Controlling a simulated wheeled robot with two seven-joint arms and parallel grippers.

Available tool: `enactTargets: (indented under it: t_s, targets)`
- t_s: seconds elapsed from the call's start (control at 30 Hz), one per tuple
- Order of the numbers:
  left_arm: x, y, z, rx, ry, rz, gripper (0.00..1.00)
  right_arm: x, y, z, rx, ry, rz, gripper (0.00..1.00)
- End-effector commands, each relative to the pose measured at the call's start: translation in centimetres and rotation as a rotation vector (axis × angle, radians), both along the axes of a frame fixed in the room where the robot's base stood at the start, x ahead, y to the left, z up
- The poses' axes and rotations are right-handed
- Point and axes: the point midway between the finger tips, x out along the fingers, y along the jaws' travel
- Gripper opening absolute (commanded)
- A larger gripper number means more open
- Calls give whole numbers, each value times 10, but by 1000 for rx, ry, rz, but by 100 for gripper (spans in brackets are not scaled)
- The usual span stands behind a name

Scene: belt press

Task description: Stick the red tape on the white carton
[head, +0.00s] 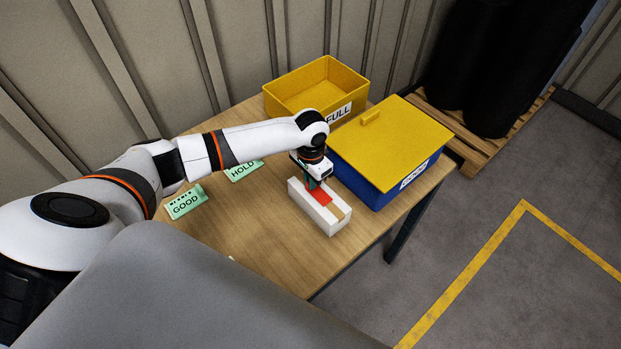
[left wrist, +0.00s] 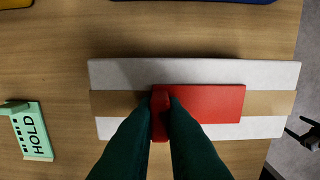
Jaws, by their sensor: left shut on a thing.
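The white carton (head: 331,221) lies on the wooden table in front of the blue box, with a brown strip along its top. It also shows in the left wrist view (left wrist: 130,72). The red tape (head: 321,198) lies flat over part of the carton's top, across the brown strip. In the left wrist view the red tape (left wrist: 210,102) reaches right from my fingers. My left gripper (head: 312,187) is above the carton, its fingertips (left wrist: 160,102) shut on the tape's left end. Whether the tape is stuck down cannot be told.
A blue box (head: 367,187) with a yellow lid stands behind the carton, beside an open yellow bin (head: 286,98) labelled FULL. Green GOOD (head: 185,203) and HOLD (head: 243,170) signs are at left. The table's front (head: 270,255) is mostly clear.

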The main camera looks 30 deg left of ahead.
Motion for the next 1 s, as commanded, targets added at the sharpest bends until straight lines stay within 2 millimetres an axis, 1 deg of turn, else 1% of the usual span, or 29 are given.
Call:
enactTargets:
  t_s: [0.03, 1.0]
  targets:
    - [-5, -1, -6, 1, 13, -3, 0, 0, 0, -1, 0, 0, 0, 80]
    - [-5, -1, -5, 1, 15, -3, 0, 0, 2, 6, 2, -1, -1, 80]
